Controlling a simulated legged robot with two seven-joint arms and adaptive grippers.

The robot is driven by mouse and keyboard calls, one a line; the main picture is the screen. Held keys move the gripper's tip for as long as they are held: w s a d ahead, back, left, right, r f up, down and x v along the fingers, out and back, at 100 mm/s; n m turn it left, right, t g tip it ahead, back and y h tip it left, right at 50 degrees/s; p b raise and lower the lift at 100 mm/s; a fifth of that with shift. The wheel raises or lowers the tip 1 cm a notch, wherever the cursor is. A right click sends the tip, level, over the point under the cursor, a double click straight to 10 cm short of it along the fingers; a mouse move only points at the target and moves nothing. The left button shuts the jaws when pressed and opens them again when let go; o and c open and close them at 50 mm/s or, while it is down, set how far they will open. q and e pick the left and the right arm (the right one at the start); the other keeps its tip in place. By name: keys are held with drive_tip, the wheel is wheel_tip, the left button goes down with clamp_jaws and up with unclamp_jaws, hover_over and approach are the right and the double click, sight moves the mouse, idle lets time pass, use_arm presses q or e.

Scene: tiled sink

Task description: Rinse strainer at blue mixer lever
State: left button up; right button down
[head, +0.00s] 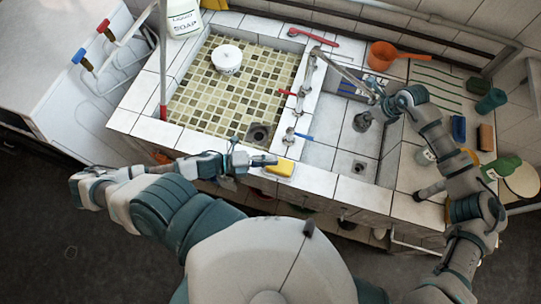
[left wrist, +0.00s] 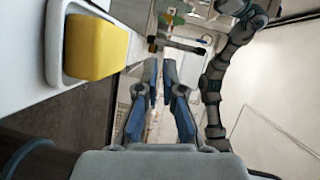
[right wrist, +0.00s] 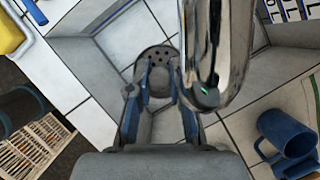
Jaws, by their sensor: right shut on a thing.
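The blue mixer lever (head: 303,136) sits at the front end of the tiled divider, with a red lever (head: 287,92) behind it. My right gripper (head: 376,108) is over the right basin. It is shut on the grey strainer (head: 362,122), whose perforated round face shows between the fingers (right wrist: 158,100) in the right wrist view (right wrist: 155,57). The chrome spout (right wrist: 215,45) passes close beside the strainer. My left gripper (head: 264,160) is at the sink's front edge, left of the blue lever and apart from it. Its fingers (left wrist: 160,80) are apart with nothing between them.
A yellow sponge (head: 279,167) in a dish lies close to my left gripper. The left mosaic basin (head: 225,105) holds a white tub (head: 227,59). The right basin has a drain (head: 359,167).

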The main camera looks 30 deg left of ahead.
sight(306, 136)
use_arm(q)
drive_tip(key=o, duration=0.4)
drive_tip(key=shift+w+a+n+t, duration=0.1)
drive_tip(key=shift+w+n+t, duration=0.2)
drive_tip(key=shift+w+t, duration=0.1)
drive_tip(key=w+y, duration=0.1)
drive_tip(key=w+n+t+y, duration=0.2)
drive_tip(key=w, duration=0.1)
drive_tip(key=shift+a+f, duration=0.35)
drive_tip(key=shift+f, duration=0.05)
drive_tip(key=shift+w+d+f+n+t, duration=0.1)
drive_tip(key=shift+w+n+t, duration=0.2)
drive_tip(key=shift+w+n, duration=0.1)
drive_tip(key=x, duration=1.1)
drive_tip(key=shift+w+f, duration=0.15)
drive_tip(key=shift+w, duration=0.1)
clamp_jaws()
